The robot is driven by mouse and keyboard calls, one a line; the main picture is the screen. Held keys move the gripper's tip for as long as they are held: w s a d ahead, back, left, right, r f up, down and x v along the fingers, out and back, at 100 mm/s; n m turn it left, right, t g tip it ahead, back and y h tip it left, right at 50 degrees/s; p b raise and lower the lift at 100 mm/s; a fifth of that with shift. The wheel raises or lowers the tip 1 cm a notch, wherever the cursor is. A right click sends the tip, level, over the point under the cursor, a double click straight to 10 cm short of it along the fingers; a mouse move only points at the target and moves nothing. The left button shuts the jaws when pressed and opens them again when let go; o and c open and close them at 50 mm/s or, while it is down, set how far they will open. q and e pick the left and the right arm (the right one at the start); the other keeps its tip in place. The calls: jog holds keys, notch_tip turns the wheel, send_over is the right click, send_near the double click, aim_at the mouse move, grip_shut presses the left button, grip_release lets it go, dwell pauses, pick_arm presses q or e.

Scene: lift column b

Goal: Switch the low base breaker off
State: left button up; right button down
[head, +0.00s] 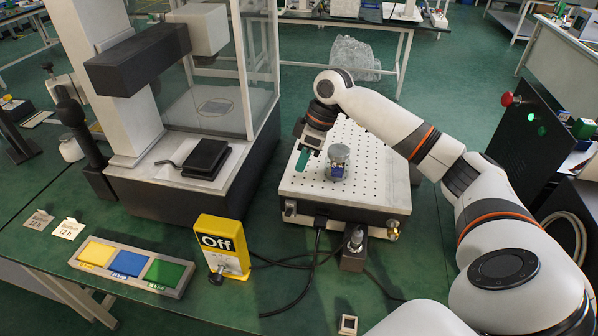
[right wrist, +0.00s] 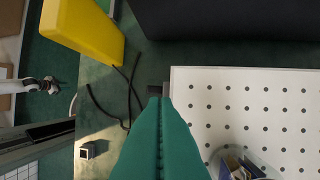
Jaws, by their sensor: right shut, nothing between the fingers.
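A black block with a metal fitting (head: 354,250) sits at the front foot of the perforated platform. I cannot tell for sure which part is the breaker. My right gripper (head: 302,161) has green fingers, shut and empty, above the platform's left edge and apart from the yellow box. Its fingers also show in the right wrist view (right wrist: 163,103). My left gripper is out of view.
The white perforated platform (head: 360,190) carries a glass jar (head: 339,155). A glass-walled machine (head: 215,165) stands to the left. A tray with yellow, blue and green pads (head: 130,266) lies at the front left. Black cables (head: 300,265) and a small white-framed square (head: 348,324) lie in front.

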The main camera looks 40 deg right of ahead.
jog(key=p, duration=0.2)
send_over(291, 211)
notch_tip(291, 211, down, 10)
jog(key=shift+d+f, duration=0.1)
jog(key=shift+f, duration=0.05)
jog(key=shift+s+f, duration=0.2)
jog(key=shift+f, duration=0.3)
jog(key=shift+w+a, duration=0.1)
jog(key=shift+a, duration=0.1)
